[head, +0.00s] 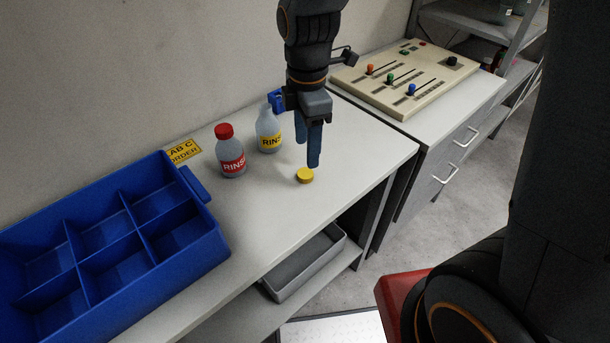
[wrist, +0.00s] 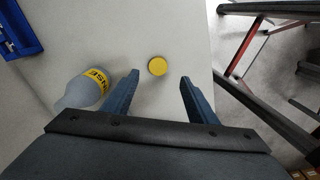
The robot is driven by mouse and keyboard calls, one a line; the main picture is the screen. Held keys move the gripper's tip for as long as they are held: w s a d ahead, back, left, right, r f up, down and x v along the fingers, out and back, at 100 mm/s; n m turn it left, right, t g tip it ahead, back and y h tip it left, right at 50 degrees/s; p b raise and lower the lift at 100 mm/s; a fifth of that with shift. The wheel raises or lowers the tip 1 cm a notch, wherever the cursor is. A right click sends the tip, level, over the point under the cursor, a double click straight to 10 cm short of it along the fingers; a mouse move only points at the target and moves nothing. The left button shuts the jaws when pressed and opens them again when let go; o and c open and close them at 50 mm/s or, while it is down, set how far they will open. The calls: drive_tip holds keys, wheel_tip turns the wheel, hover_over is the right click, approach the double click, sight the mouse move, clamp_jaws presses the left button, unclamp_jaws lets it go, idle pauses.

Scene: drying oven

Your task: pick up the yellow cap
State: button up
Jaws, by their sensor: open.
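The yellow cap (head: 305,175) lies flat on the white bench top, near its front edge. In the wrist view the yellow cap (wrist: 157,66) sits just beyond the fingertips, between the lines of the two fingers. My gripper (head: 308,155) points down above the bench beside the cap, with its blue fingers apart and nothing between them. The wrist view also shows my gripper (wrist: 159,76) open.
A bottle with a red cap (head: 231,152) stands left of the yellow-labelled one. A blue divided crate (head: 205,210) fills the left of the bench. A control panel with sliders (head: 395,100) is at the back right. A grey tray (head: 300,268) sits on the shelf below.

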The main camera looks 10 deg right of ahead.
sight(306, 172)
drive_tip(key=shift+w+a+f+n, duration=0.2)
drive_tip(key=shift+a+n, duration=0.3)
drive_tip(key=shift+n, duration=0.3)
drive_tip(key=shift+f, duration=0.35)
drive_tip(key=f, duration=0.2)
drive_tip(key=f+p, duration=0.1)
drive_tip(key=d+f, duration=0.1)
drive_tip(key=f, duration=0.1)
drive_tip(key=shift+f+p, duration=0.35)
drive_tip(key=shift+w+f, duration=0.1)
drive_tip(key=shift+f, duration=0.55)
drive_tip(key=c, duration=1.1)
